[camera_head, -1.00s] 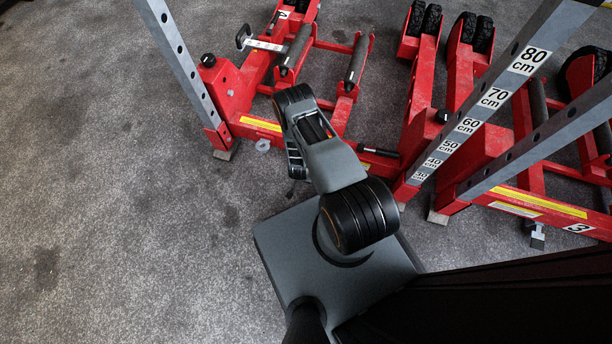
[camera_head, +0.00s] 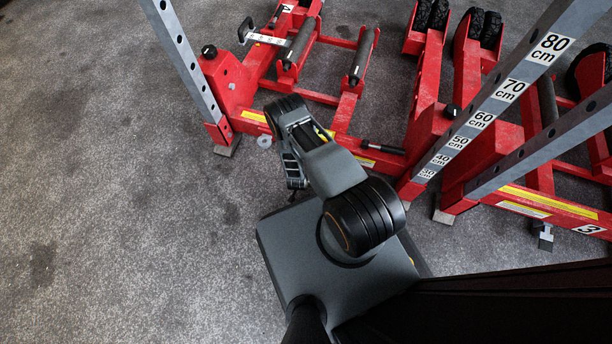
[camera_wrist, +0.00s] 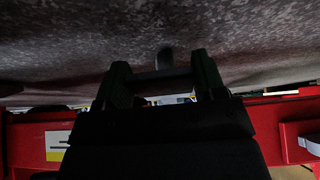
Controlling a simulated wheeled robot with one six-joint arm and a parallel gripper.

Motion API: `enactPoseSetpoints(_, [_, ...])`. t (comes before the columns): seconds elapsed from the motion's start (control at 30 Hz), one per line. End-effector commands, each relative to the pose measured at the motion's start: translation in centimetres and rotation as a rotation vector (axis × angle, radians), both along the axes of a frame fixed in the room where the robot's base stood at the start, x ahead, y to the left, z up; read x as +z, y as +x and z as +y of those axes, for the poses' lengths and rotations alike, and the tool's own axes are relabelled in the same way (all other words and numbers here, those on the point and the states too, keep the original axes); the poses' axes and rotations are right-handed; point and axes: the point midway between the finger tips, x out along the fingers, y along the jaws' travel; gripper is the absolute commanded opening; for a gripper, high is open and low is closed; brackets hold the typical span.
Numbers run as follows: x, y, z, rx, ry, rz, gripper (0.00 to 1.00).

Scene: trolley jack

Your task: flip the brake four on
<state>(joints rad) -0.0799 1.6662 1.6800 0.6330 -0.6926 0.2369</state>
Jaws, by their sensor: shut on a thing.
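The red jack marked 4 (camera_head: 238,85) stands at the upper left in the head view, with its holed grey upright beside it. My gripper (camera_head: 293,184) is low over the floor in front of that jack's red rail. In the wrist view my gripper (camera_wrist: 162,78) has its two dark fingers on either side of a small grey piece (camera_wrist: 164,58), and is shut on it. This piece looks like a lever or pedal, but the dark picture does not show its full shape. My arm hides part of the rail in the head view.
A red jack marked 3 (camera_head: 523,203) stands at the right, with a small pedal (camera_head: 545,237) below its rail. A grey upright with centimetre marks (camera_head: 499,88) rises between the jacks. The floor (camera_head: 110,190) at the left is clear.

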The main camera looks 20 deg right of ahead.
Motion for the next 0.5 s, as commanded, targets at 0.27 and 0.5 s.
enactPoseSetpoints(0.27, [-0.13, -0.09, -0.06, -0.002, 0.0, 0.002, 0.83])
enactPoseSetpoints(0.5, [-0.08, -0.03, 0.05, -0.001, 0.0, 0.001, 0.89])
